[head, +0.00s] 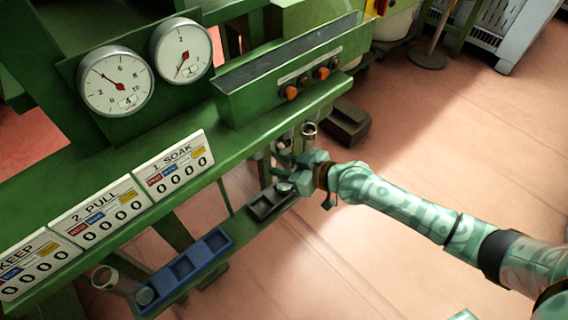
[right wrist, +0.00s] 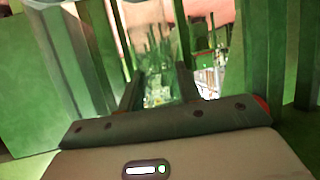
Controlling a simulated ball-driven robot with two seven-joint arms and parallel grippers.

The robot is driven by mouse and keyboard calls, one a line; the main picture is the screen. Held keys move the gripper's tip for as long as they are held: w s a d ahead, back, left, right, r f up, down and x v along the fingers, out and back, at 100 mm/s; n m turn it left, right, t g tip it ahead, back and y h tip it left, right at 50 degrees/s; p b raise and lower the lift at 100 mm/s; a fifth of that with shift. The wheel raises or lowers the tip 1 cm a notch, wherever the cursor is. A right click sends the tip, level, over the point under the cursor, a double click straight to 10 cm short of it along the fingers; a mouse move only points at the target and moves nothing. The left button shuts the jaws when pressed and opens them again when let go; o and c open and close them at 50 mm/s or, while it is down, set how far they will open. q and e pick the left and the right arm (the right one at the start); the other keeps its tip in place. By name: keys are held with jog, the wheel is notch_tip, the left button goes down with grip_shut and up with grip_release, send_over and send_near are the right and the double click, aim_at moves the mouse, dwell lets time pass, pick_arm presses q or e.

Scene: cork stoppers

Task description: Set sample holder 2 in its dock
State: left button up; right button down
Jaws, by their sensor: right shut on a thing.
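My right gripper (head: 291,181) is at the right end of a dark grey tray with recesses (head: 262,207), beside the green bench. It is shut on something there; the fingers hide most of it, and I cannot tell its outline. A pale round piece (head: 286,188) shows right by the fingertips. In the right wrist view the gripper's fingers (right wrist: 160,92) point between green bench posts, and the held thing is not clear. No number 2 is readable on any holder, so I cannot tell which is sample holder 2 or its dock. My left gripper is not in view.
A blue tray (head: 213,243) with square recesses lies lower left, beside a metal cup (head: 105,277). Another metal cylinder (head: 309,131) stands just beyond my gripper. The green bench (head: 120,172) carries dials and counter signs. Open floor (head: 440,140) lies to the right.

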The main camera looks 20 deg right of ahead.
pick_arm(q)
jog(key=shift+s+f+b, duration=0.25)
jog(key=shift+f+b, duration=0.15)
jog(key=shift+b, duration=0.05)
pick_arm(e)
jog(key=shift+f, duration=0.65)
jog(key=c, duration=0.9)
grip_release()
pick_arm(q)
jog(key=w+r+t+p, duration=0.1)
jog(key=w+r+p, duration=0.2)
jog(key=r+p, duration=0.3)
pick_arm(e)
jog(key=v, duration=1.6)
jog(key=shift+s+d, duration=0.1)
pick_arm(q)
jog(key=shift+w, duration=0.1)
